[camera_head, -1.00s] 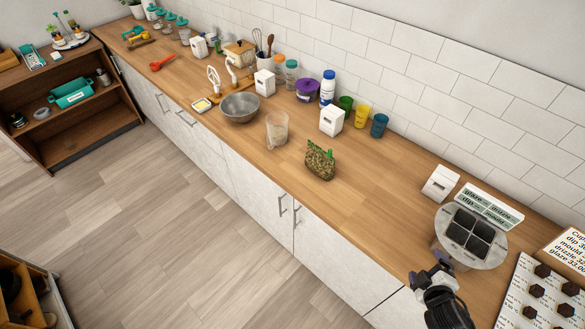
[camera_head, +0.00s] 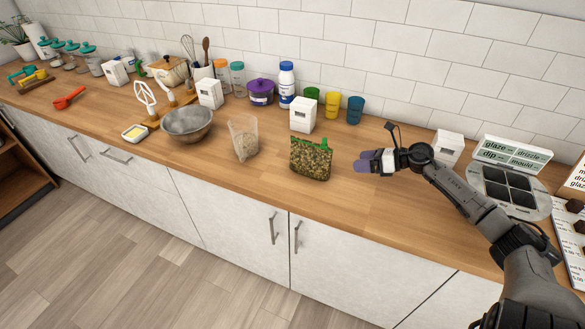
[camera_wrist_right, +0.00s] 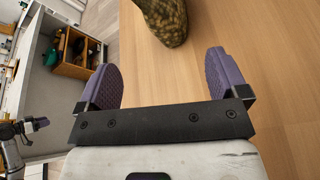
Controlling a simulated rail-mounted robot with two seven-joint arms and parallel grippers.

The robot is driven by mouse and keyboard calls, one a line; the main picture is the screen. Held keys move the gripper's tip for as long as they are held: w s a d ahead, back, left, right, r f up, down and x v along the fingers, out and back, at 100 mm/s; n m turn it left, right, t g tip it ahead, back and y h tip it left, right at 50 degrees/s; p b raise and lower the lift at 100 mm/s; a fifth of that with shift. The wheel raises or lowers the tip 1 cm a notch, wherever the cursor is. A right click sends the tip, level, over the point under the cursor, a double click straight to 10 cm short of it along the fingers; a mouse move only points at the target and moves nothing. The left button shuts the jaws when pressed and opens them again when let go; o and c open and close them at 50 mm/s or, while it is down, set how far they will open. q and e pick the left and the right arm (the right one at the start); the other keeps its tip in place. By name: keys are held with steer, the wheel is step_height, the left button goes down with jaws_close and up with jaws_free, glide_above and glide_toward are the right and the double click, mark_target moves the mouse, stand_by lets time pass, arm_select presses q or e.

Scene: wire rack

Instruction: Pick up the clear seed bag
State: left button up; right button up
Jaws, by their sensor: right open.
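The clear seed bag (camera_head: 310,160), see-through with brown-green seeds and a green top edge, stands upright on the wooden counter. In the right wrist view its lower part (camera_wrist_right: 165,20) shows at the top, beyond the fingertips. My right gripper (camera_head: 364,163) is just right of the bag in the head view, apart from it and pointing towards it. Its purple fingers are spread wide with nothing between them (camera_wrist_right: 162,68). What looks like my left gripper (camera_wrist_right: 35,125) shows small at the left of the right wrist view; its opening cannot be made out.
The counter front is clear.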

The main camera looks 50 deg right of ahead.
mark_target(331, 163)
steer(key=b+x, duration=0.1)
steer(key=x, duration=0.6)
steer(key=shift+f, duration=0.1)
steer(key=shift+w+a+f, duration=0.2)
steer(key=shift+w+f, duration=0.05)
steer(key=shift+w, duration=0.25)
steer(key=shift+d+b+x, duration=0.15)
steer(key=shift+b+x, duration=0.15)
steer(key=shift+x, duration=0.75)
steer(key=shift+d+b+x, duration=0.2)
steer(key=shift+b+x, duration=0.05)
steer(key=shift+x, duration=0.8)
steer(key=shift+w+a+f, duration=0.2)
steer(key=shift+w+f, duration=0.05)
steer(key=shift+w, duration=0.3)
steer(key=shift+c, duration=0.2)
steer(key=c, duration=1)
steer(key=shift+c, duration=0.5)
steer(key=shift+r, duration=0.15)
